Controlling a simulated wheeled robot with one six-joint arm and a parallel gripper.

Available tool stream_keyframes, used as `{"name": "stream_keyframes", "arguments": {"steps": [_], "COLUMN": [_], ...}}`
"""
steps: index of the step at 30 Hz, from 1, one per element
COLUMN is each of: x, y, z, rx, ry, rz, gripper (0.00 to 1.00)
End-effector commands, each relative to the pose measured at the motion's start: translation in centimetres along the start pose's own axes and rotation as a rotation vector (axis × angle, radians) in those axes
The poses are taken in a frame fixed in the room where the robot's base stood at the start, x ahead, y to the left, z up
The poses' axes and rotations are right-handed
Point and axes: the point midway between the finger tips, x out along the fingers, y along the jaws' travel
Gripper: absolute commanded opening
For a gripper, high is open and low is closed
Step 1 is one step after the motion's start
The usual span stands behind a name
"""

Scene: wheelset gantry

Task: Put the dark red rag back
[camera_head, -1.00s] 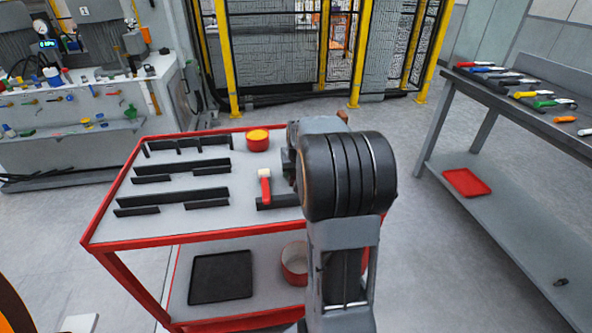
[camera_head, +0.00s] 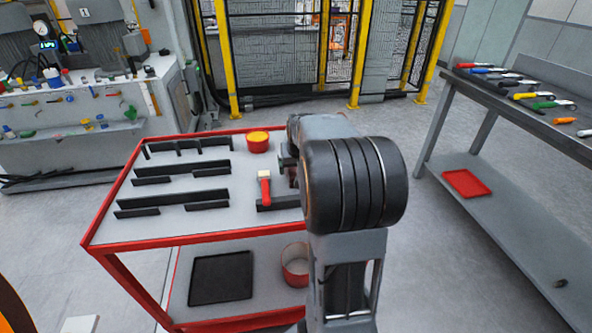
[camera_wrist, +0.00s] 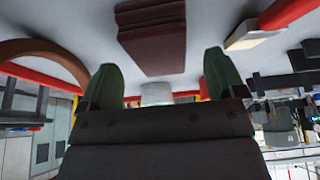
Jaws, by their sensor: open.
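The dark red rag (camera_wrist: 155,38) lies folded on the cart's pale top in the wrist view. It lies just beyond the fingertips and between their lines. My gripper (camera_wrist: 160,75) is open and empty, with a green fingertip on each side. I see a gap between the fingers and the rag, though the exact distance is hard to tell. In the head view my arm hides the rag, and only a bit of my gripper (camera_head: 287,165) shows left of the arm, over the cart's right part.
The red-edged cart (camera_head: 215,178) carries black rails (camera_head: 172,196), a red tin with yellow contents (camera_head: 257,141) and a red-handled brush (camera_head: 265,187) close left of my gripper. Its lower shelf has a black tray (camera_head: 221,278) and red bucket (camera_head: 295,265). A tool bench (camera_head: 520,112) stands right.

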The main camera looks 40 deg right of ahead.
Motion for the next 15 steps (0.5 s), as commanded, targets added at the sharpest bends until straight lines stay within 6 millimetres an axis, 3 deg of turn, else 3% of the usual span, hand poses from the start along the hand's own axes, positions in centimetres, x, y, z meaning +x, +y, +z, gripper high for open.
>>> {"name": "stream_keyframes", "arguments": {"steps": [6, 15], "x": [-4.5, -8.2], "y": [0.0, -0.1], "z": [-0.1, 0.0], "rx": [0.000, -0.001], "ry": [0.004, 0.001], "rz": [0.001, 0.000], "gripper": [0.89, 0.89]}}
